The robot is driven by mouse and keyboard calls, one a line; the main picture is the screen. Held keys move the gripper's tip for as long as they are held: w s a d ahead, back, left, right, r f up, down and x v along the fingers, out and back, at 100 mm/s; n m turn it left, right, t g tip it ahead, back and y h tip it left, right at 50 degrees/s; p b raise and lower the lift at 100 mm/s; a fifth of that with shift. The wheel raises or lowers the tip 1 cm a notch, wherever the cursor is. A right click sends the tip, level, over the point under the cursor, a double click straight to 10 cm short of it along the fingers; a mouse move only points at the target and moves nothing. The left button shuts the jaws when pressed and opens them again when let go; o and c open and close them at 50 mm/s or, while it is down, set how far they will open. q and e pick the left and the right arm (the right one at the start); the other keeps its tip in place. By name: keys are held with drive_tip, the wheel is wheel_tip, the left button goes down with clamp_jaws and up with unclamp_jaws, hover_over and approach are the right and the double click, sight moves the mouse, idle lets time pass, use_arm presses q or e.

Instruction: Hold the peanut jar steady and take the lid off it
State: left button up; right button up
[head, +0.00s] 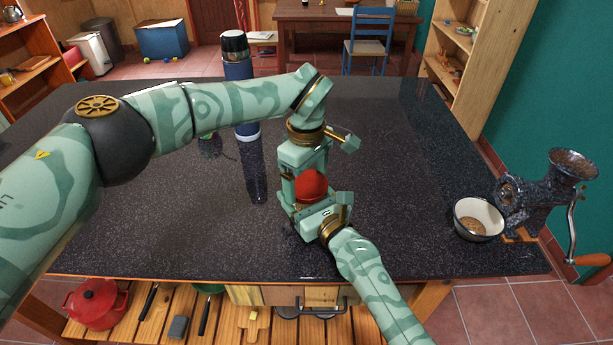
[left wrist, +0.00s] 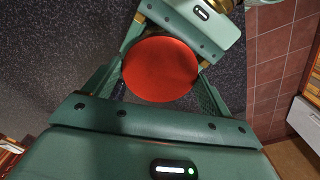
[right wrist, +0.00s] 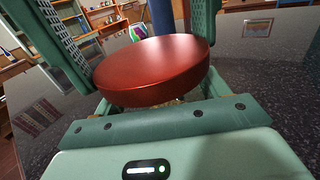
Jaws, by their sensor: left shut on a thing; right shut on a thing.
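The peanut jar's round red lid (head: 311,186) is near the middle of the dark counter; it also shows from above in the left wrist view (left wrist: 160,70) and from the side in the right wrist view (right wrist: 155,70). My left gripper (head: 308,182) points down from above, its two fingers shut on opposite sides of the lid. My right gripper (head: 304,205) reaches in from the front right, low, with its fingers shut around the jar beneath the lid. The jar body is almost wholly hidden by the lid and grippers. I see no gap between lid and jar.
A tall blue flask (head: 236,72) stands behind my left forearm. A white bowl (head: 459,224) of brown grain and a dark hand grinder (head: 535,198) are at the right edge. The counter (head: 410,160) between is clear. A red pot (head: 95,305) sits on the shelf below.

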use_arm(q)
drive_tip(key=n, duration=0.8)
drive_tip(key=shift+n, duration=0.3)
drive_tip(key=n, duration=0.9)
drive_tip(key=shift+r, duration=0.1)
drive_tip(key=n, duration=0.9)
drive_tip(key=shift+n, duration=0.4)
drive_tip(key=n, duration=0.7)
drive_tip(key=shift+r, duration=0.2)
drive_tip(key=shift+r, duration=0.9)
